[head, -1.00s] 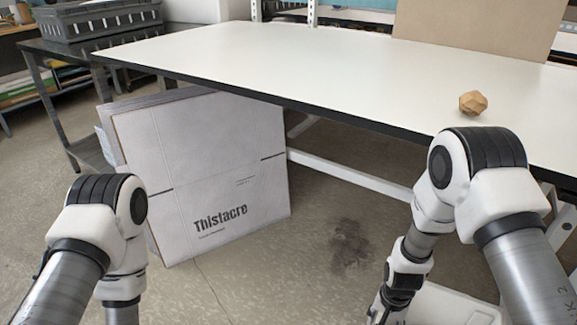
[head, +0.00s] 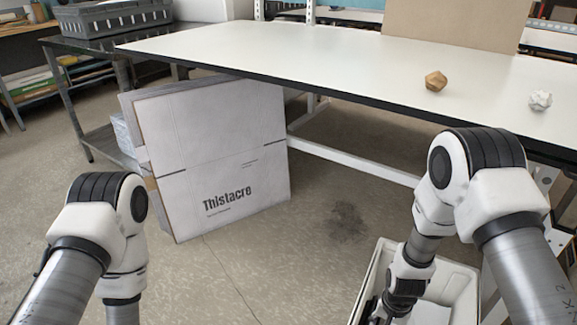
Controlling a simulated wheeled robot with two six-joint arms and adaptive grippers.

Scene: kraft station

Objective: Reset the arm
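My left arm (head: 103,230) comes in at the lower left, bent downward. Its gripper is below the frame. My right arm (head: 478,180) comes in at the lower right and bends down toward a white bin (head: 462,278) on the floor. Its wrist (head: 408,280) is in front of the bin's opening. A dark part (head: 369,309) at the end of the wrist shows at the bottom edge, but no fingers can be made out. I see nothing held.
A white table (head: 300,55) stands ahead with a brown faceted ball (head: 436,81) and a white faceted ball (head: 540,100) on it. A large Thistacre carton (head: 220,160) leans under its left side. A grey crate (head: 115,18) sits on a dark cart. The middle floor is clear.

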